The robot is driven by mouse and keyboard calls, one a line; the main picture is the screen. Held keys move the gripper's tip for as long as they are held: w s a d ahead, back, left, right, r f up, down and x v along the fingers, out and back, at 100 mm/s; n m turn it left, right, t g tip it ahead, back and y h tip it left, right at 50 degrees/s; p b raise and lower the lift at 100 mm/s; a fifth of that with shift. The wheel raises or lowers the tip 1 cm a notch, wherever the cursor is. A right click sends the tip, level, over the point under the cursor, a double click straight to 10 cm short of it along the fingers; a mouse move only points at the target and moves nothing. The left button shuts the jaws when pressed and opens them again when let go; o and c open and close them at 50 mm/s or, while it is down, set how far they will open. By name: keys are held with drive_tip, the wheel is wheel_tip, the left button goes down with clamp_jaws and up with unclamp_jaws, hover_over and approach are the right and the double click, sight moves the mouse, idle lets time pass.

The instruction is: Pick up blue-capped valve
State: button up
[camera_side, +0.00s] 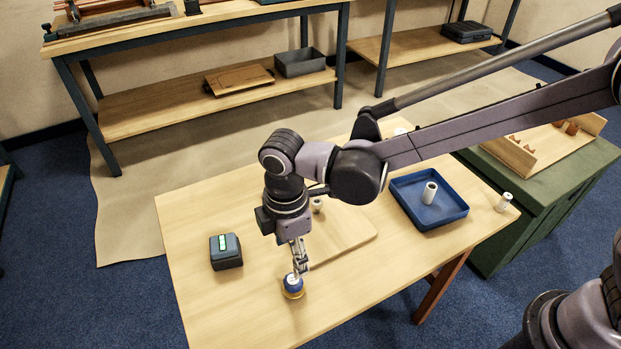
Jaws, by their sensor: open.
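The blue-capped valve (293,288) stands on the wooden table, near its front edge, with a blue top and a brass-yellow lower part. My gripper (299,271) points down right above it, with its fingertips at the blue cap. The gripper is open. It partly hides the top of the valve, and I cannot tell whether the fingers touch the cap.
A dark box with a green display (226,251) stands left of the valve. A wooden board (345,238) lies behind my gripper. A blue tray (445,215) holding a white cylinder (430,193) is to the right. Another small white cylinder (503,202) stands near the right edge.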

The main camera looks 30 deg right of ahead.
hover_over(292, 280)
drive_tip(key=f, duration=0.4)
drive_tip(key=shift+w+d, duration=0.2)
drive_tip(key=shift+w, duration=0.15)
drive_tip(key=shift+s+a+f, duration=0.1)
drive_tip(key=shift+s+f, duration=0.1)
drive_tip(key=shift+f, duration=1.15)
drive_tip(key=shift+s+a+f, duration=0.1)
drive_tip(key=shift+s+f, duration=0.05)
drive_tip(key=shift+f, duration=1.2)
clamp_jaws()
